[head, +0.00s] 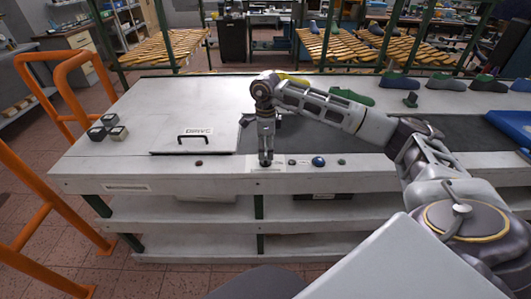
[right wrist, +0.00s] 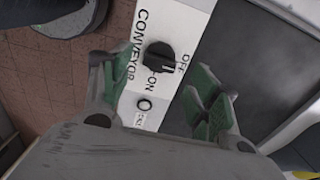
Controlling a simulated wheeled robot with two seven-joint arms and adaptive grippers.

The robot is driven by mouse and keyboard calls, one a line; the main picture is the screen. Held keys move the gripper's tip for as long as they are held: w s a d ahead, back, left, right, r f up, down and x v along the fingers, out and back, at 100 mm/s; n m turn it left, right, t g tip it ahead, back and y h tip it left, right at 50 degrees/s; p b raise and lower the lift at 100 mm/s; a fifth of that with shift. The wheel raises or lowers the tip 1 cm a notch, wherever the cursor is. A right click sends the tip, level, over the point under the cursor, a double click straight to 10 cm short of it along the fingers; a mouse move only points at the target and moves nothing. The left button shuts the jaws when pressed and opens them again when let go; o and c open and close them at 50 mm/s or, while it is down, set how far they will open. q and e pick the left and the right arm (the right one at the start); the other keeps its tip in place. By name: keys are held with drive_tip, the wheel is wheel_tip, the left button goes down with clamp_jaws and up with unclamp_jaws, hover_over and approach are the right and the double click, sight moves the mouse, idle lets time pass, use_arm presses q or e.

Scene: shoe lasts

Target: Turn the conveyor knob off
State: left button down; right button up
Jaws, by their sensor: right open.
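The black conveyor knob (right wrist: 159,57) sits on a white panel in the right wrist view, beside the printed words CONVEYOR, ON and OFF. Which label its grip points at is hard to tell. My right gripper (right wrist: 158,80) is open, its green-padded fingers on either side of the knob's line, with nothing between them. My left gripper is not in view.
A small round button (right wrist: 145,104) lies near the knob. A blue button (head: 318,161) and small controls sit right of the gripper. A lidded panel (head: 195,140) is to the left.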

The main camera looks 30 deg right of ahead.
sight(266, 156)
wheel_tip(266, 156, up, 8)
drive_tip(key=shift+r, duration=0.25)
idle(0.7)
